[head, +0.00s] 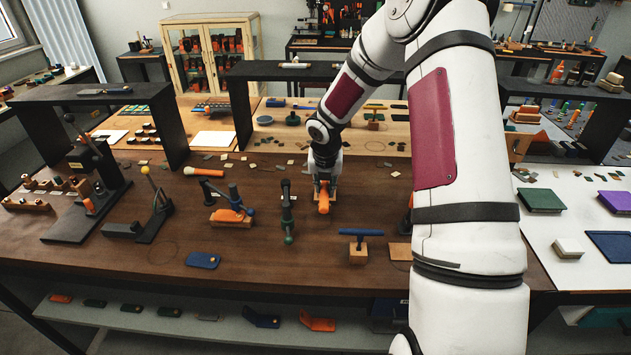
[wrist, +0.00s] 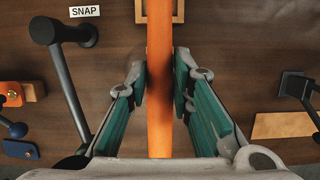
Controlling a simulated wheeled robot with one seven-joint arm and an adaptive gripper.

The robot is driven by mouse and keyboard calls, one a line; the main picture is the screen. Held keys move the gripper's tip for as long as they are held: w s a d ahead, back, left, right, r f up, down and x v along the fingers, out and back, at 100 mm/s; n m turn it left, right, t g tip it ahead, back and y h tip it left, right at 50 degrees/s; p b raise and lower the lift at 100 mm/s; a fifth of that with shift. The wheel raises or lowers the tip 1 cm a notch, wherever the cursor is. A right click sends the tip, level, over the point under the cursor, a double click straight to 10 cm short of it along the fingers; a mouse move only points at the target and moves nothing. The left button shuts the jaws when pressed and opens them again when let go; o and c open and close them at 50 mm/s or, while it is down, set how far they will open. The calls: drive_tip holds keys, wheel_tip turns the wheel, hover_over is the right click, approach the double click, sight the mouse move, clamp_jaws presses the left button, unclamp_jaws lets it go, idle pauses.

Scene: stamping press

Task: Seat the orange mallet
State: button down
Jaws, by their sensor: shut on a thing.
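The orange mallet (head: 323,203) is in my gripper, above the dark brown bench in the head view. In the wrist view its long orange part (wrist: 160,90) runs from top to bottom between the two teal-padded fingers. My gripper (wrist: 160,80) is shut on it. A pale wooden square frame (wrist: 140,10) shows at the top edge of the wrist view, partly covered by the orange part. I cannot tell whether the mallet touches it. My gripper (head: 324,185) hides part of the mallet in the head view.
A dark green press (head: 287,212) stands close left of my gripper; a SNAP label (wrist: 84,11) lies near a dark lever. A blue-handled tool (head: 360,240) stands to the front right. A blue tag (head: 203,260) lies front left.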

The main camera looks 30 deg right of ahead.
sight(325, 190)
idle(0.3)
drive_tip(key=shift+f+b, duration=0.45)
drive_tip(key=shift+f, duration=1.75)
drive_tip(key=shift+f, duration=0.35)
drive_tip(key=shift+f, duration=0.35)
drive_tip(key=shift+f, duration=0.35)
drive_tip(key=c, duration=1.3)
unclamp_jaws()
drive_tip(key=shift+c, duration=0.2)
drive_tip(key=v, duration=1.2)
